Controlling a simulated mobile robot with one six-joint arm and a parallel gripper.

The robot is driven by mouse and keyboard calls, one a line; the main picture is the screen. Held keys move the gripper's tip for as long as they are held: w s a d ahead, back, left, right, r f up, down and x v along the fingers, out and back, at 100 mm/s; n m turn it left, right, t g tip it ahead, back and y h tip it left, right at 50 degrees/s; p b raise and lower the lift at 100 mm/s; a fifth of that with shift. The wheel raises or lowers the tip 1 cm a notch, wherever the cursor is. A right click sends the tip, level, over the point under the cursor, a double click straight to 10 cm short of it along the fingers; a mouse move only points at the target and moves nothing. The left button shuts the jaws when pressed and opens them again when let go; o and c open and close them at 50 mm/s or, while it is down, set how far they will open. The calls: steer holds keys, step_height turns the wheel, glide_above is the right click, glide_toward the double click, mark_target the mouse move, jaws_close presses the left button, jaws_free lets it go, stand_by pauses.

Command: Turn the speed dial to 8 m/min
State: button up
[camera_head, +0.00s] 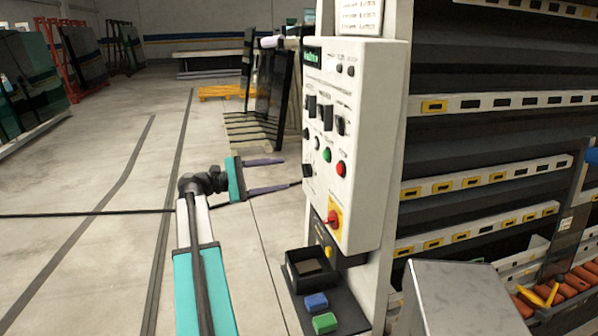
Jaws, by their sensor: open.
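The white control panel (345,95) stands right of centre and faces left. It carries several black switches and knobs, a green button (327,155), a red button (341,169) and a small green display (312,56). The lettering is too small to read, so I cannot tell which knob is the speed dial or where it points. My gripper (291,172) is left of the panel's lower half, with two thin fingers apart and pointing right. It is open and holds nothing. The lower fingertip is close to the panel's left edge in the picture; contact cannot be told.
A red rotary switch on a yellow plate (334,217) is low on the panel. Below are a black open box (311,268), a blue block (316,302) and a green block (325,322). The machine's slatted rack (490,140) fills the right. Open floor lies left.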

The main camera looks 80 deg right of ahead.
mark_target(303, 172)
steer(key=p+x, duration=0.1)
steer(key=x, duration=0.6)
steer(key=shift+s+d, duration=0.1)
steer(key=shift+s, duration=0.05)
steer(key=c, duration=0.9)
steer(key=shift+a, duration=0.4)
steer(key=shift+c, duration=0.8)
steer(key=shift+d+f, duration=0.1)
steer(key=shift+d, duration=0.2)
